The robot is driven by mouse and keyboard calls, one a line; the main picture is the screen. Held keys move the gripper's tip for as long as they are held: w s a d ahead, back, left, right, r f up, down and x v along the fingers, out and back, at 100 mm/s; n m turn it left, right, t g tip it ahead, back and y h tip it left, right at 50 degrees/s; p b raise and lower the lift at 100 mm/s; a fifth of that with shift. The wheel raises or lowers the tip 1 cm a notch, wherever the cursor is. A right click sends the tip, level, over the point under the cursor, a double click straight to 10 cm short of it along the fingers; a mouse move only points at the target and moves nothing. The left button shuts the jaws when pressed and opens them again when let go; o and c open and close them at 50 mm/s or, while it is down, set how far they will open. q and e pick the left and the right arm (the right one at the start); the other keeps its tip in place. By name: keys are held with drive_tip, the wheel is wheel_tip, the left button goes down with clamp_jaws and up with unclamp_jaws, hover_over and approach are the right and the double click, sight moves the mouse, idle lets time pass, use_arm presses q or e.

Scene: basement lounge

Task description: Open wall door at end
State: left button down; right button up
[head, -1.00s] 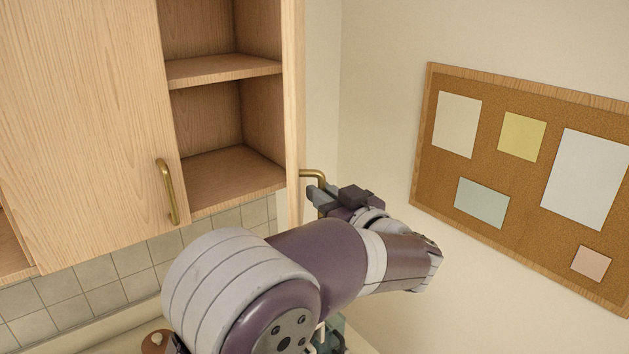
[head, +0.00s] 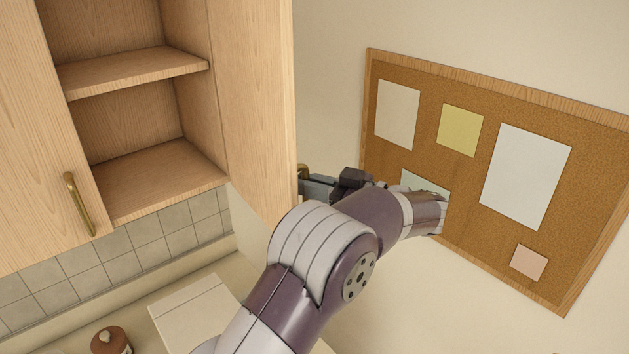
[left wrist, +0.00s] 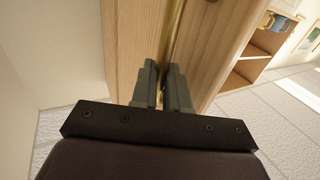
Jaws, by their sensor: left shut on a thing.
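The end wall cabinet door (head: 257,100) is a light wood panel standing swung out from the cabinet (head: 160,185). Its inner face shows in the head view, and the shelves beside it are exposed. Its brass handle (head: 303,172) is on the far face, mostly hidden behind the door edge. My left gripper (head: 306,187) is at the handle, just right of the door's free edge. In the left wrist view, the gripper fingers (left wrist: 163,72) are shut on the brass handle (left wrist: 175,38), which runs upward between them along the wood. My right gripper is not in view.
A closed neighbouring door (head: 40,130) with a brass handle (head: 79,203) is at the left. A corkboard (head: 470,190) with papers hangs on the right wall, behind my forearm.

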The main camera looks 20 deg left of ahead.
use_arm(q)
drive_tip(key=shift+a+r, duration=0.15)
drive_tip(key=shift+r, duration=0.05)
drive_tip(key=c, duration=1.4)
unclamp_jaws()
drive_tip(key=shift+o, duration=0.9)
drive_tip(key=shift+a, duration=0.2)
drive_tip(key=shift+a+f, duration=0.2)
drive_tip(key=shift+a, duration=0.2)
drive_tip(key=shift+d, duration=0.4)
drive_tip(key=d+b, duration=0.3)
drive_tip(key=d, duration=0.4)
drive_tip(key=shift+s+d+b, duration=0.15)
drive_tip(key=shift+s+b, duration=0.05)
drive_tip(key=shift+b, duration=0.1)
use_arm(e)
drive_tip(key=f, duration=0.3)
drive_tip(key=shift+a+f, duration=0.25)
